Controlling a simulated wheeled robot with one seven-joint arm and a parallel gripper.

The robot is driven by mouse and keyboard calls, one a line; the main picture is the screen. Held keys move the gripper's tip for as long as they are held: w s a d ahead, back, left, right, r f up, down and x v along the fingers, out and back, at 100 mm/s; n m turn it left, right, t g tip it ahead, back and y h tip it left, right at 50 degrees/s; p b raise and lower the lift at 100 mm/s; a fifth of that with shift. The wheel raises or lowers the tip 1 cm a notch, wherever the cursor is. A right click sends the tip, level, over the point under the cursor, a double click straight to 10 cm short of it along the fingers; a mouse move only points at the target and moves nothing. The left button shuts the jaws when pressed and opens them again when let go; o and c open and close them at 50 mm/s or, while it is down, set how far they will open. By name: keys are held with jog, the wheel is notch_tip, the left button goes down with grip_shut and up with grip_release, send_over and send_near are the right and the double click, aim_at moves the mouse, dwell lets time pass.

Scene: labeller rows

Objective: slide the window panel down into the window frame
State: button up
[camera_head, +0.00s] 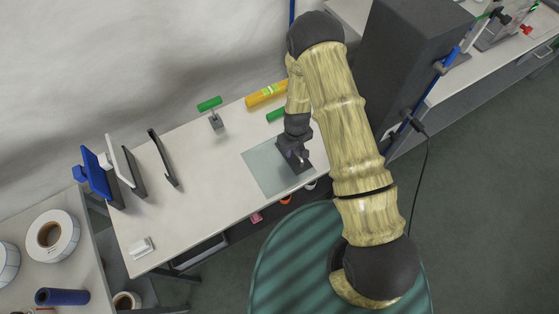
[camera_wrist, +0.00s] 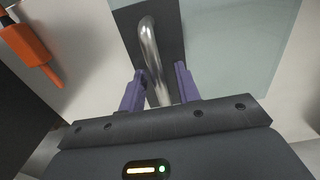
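A pale translucent panel (camera_head: 262,174) lies flat on the white table, and it also shows in the wrist view (camera_wrist: 238,50). A dark plate (camera_wrist: 180,45) with a bent metal handle (camera_wrist: 150,48) sits at the panel's right end. My gripper (camera_wrist: 160,85) is over this handle, its two purple fingers apart on either side of the bar. I see no clear grip on it. Upright pieces stand at the table's left: a blue board (camera_head: 95,173), a white one (camera_head: 119,160) and a thin black one (camera_head: 162,157). I cannot tell which is the window frame.
A small white block (camera_head: 141,248) lies at the front left. A tall dark cabinet (camera_head: 410,60) rises at the right. The table between the panel and upright pieces is clear.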

grip_shut()
jog(key=shift+r, duration=0.1)
dwell(0.3)
notch_tip(320, 180, up, 10)
jog(key=b, duration=0.2)
jog(key=shift+b, duration=0.35)
dwell(0.5)
